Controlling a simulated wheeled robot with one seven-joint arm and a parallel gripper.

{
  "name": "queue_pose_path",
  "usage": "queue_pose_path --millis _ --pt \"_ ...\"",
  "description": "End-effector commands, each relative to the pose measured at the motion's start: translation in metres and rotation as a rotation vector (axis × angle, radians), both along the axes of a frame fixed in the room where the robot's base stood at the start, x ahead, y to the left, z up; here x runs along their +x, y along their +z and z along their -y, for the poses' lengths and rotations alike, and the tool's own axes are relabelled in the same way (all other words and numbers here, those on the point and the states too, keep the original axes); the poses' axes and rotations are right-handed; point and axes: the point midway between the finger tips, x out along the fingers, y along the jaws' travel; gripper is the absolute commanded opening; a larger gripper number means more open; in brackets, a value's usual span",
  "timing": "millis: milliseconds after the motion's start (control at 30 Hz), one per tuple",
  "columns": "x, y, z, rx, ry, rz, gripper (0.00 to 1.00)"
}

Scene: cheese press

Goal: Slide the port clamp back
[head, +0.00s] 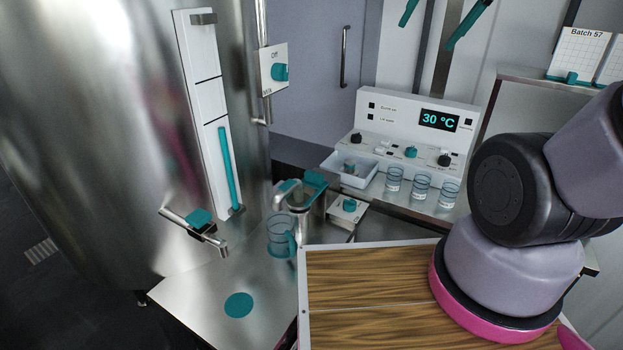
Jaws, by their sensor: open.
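A teal block with a dark part below it (200,217) sits on a short steel pipe (173,214) that sticks out from the big steel tank (75,120). It looks like the port clamp, but I cannot be sure from this view. The pipe ends in a downturned spout just right of the block. My gripper is not in view. Only purple, black and pink links of my arm show at the right, well apart from the pipe.
A teal-handled mug (280,237) stands by a steel tap (297,196). A wooden board (370,279) lies in front. Several glasses stand before the 30 °C control panel (407,133). The steel shelf (205,290) below the spout is bare around a teal disc (239,305).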

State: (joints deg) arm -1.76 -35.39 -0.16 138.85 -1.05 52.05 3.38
Motion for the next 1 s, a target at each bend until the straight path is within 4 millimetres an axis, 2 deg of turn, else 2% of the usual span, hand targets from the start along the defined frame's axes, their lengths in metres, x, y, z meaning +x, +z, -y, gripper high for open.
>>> queue_pose_path --millis 33,267,467,767,1000 --pt "0.016 -0.002 -0.003 0.003 -0.003 -0.03 1.0" --pt "0.085 -0.018 -0.021 0.014 -0.032 -0.136 1.0" --pt "0.144 -0.049 -0.042 0.011 -0.059 -0.224 1.0" --pt "0.223 -0.125 -0.083 -0.01 -0.102 -0.348 1.0" --pt "0.27 -0.211 -0.12 -0.044 -0.137 -0.441 1.0"
